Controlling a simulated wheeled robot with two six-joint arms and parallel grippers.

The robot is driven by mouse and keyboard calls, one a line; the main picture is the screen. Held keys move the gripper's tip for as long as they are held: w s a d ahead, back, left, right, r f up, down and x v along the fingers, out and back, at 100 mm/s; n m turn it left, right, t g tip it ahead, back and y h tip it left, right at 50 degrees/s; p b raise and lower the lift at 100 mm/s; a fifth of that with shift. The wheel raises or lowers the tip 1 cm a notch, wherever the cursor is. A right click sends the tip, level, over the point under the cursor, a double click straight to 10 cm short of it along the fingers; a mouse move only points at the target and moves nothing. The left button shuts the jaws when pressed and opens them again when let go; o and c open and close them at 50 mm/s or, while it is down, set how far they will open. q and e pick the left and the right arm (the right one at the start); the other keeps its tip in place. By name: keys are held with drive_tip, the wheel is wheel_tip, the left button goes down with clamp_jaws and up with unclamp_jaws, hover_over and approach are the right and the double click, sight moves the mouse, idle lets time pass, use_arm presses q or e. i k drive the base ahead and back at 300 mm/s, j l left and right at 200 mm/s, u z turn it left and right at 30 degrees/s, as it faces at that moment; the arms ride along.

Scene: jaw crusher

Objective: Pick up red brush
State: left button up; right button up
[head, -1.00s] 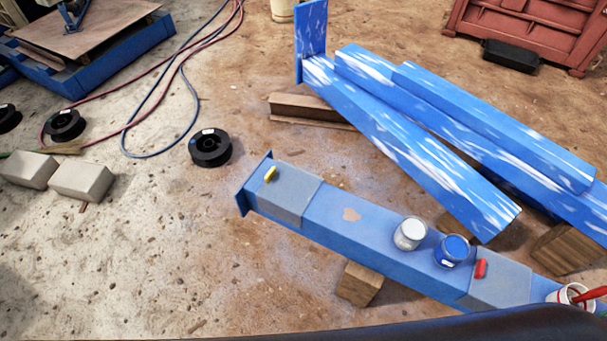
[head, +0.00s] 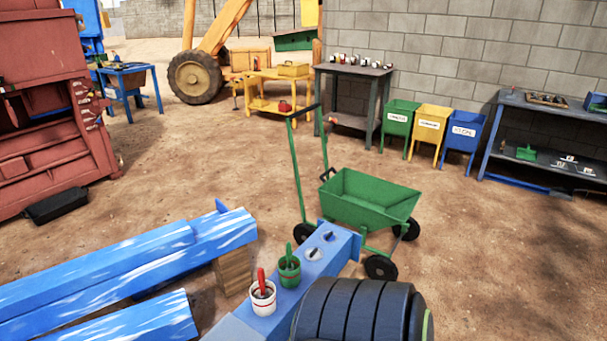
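A red brush (head: 262,281) stands upright in a white pot (head: 263,301) in the head view, at the lower middle. Its red handle sticks up; its lower end is hidden inside the pot. The pot stands on the blue beam (head: 312,277). A green pot (head: 289,273) with a green-handled brush (head: 289,251) stands just behind and to the right of the white pot. Neither of my grippers shows in the head view.
A green cart (head: 370,199) stands beyond the beam's far end. White-streaked blue beams (head: 130,262) lie at left, near a red machine (head: 50,110). Tables and green, yellow and blue bins (head: 398,122) line the wall. Open dirt floor lies between.

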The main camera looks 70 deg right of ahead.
sight(264, 295)
drive_tip(key=z, duration=1.95)
